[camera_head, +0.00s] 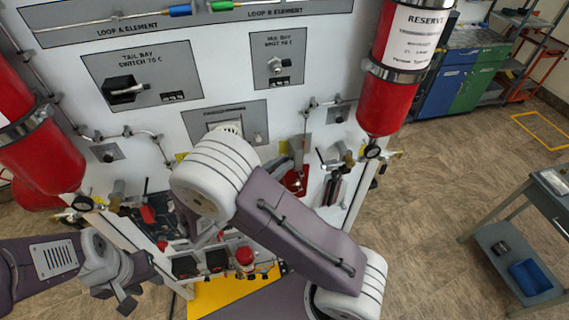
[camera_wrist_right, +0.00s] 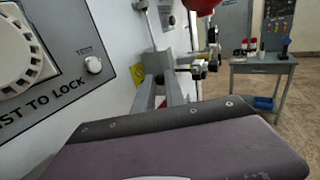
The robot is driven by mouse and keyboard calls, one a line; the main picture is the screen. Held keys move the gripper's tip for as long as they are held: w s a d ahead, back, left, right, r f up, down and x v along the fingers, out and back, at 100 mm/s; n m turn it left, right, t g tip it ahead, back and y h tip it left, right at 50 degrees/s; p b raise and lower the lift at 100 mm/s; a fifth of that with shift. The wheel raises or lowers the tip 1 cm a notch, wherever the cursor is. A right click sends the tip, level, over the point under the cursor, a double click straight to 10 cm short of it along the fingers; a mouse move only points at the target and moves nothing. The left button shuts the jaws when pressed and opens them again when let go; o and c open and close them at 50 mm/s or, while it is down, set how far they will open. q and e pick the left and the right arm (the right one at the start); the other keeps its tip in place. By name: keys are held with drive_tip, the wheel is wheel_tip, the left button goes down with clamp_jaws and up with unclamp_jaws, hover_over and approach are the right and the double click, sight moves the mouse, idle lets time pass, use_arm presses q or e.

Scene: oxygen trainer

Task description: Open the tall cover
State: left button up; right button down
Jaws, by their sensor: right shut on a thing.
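A narrow grey upright piece, which I take to be the tall cover (camera_wrist_right: 157,61), stands on the white panel to the right of the dial in the right wrist view. My right gripper (camera_wrist_right: 165,88) has its grey fingers closed at that piece, with a bit of red between and behind them. In the head view the grey piece (camera_head: 298,150) shows above a red base, just past my right arm, which hides most of that gripper. My left gripper (camera_head: 128,300) hangs low at the left, apart from the panel; its opening is unclear.
The dial (camera_wrist_right: 22,55) sits close left of my right wrist. Red cylinders (camera_head: 385,105) flank the panel. Valves and pipes run along its lower part. A grey cart (camera_head: 540,215) stands at the right, with open floor between.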

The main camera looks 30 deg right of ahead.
drive_tip(key=shift+w+a+m+g, duration=0.2)
drive_tip(key=shift+w+m+g, duration=0.1)
drive_tip(key=shift+m+g, duration=0.3)
drive_tip(key=c, duration=1.4)
unclamp_jaws()
drive_tip(key=shift+d, duration=0.1)
